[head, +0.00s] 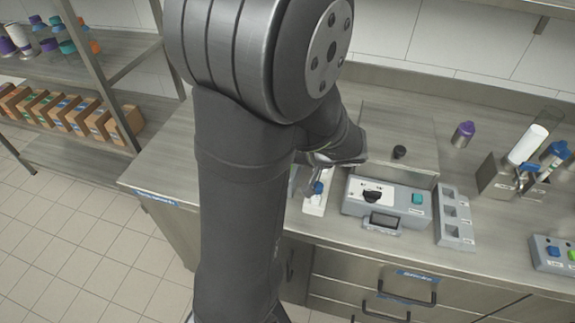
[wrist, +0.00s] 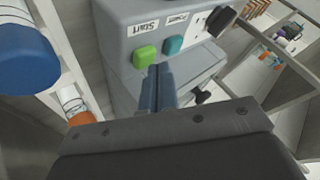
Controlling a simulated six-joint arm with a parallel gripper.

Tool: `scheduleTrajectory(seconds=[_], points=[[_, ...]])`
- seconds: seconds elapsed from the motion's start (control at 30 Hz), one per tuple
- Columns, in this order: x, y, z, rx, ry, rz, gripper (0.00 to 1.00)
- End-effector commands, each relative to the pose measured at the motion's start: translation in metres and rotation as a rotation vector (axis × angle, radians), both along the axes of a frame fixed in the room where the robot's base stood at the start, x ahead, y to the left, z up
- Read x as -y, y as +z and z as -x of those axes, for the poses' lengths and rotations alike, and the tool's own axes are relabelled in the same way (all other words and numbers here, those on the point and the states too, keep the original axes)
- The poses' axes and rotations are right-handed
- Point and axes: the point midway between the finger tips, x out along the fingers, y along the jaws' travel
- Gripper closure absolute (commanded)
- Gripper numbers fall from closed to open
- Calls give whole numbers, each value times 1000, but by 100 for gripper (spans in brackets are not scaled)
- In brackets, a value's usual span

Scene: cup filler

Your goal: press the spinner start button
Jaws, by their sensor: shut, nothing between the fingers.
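In the wrist view a green button (wrist: 145,57) labelled "Start" sits on a grey control box (wrist: 125,40). A teal button (wrist: 173,45) labelled "Power" is beside it. My gripper (wrist: 158,68) is shut and empty, and its tips show just below the gap between the two buttons. The tips appear nearer the green button's lower right edge; I cannot tell whether they touch it. In the head view my arm covers much of the gripper. A grey panel (head: 352,206) there has a black knob (head: 372,197) and a teal button (head: 417,198). I cannot make out a green button on it.
A grey block with square wells (head: 453,216) stands right of the panel. A second box with a green button (head: 551,252) is at the far right. A purple-capped vial (head: 463,134) stands behind. A large blue cap (wrist: 25,60) is close at left in the wrist view.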

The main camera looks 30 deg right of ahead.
Motion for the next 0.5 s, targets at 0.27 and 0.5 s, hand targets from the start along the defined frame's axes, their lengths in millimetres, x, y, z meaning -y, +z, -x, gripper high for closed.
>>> scheduleTrajectory(seconds=[0.27,0.5], points=[[0,9,0,-1,1,0,100],[0,11,0,1,1,1,100]])
